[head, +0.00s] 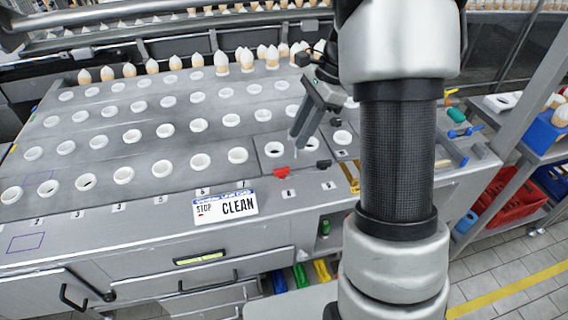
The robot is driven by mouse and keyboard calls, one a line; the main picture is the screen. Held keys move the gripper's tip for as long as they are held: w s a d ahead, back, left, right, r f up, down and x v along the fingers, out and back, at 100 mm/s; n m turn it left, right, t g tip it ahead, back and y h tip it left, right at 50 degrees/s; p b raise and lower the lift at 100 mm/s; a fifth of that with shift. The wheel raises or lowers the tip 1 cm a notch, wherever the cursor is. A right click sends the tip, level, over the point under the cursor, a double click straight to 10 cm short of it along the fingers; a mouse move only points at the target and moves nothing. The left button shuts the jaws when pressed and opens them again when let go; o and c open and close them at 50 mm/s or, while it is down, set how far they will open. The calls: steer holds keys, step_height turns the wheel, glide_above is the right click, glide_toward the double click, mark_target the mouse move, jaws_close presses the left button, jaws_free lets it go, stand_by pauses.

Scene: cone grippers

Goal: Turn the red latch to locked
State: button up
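The red latch (282,172) is a small red piece on the grey machine top, in front of a white ring near the front edge, just above the number 8 label. I cannot tell from this view whether it is turned to locked. My gripper (298,140) points down a little above and behind the red latch, close to the white ring (274,149). In the picture the fingers look apart from the latch. The fingers overlap and are small, so their opening is unclear. Nothing is seen held in them.
A black latch (324,165) lies right of the red one. Rows of white rings cover the grey top (100,185), with cones along the back. A CLEAN sign (225,206) hangs at the front edge. A shelf with a red crate (508,197) stands at right.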

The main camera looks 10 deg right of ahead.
mark_target(282, 168)
steer(key=b+x, duration=0.1)
steer(key=x, duration=0.9)
steer(key=shift+a+f, duration=0.1)
steer(key=shift+f, duration=0.25)
jaws_close()
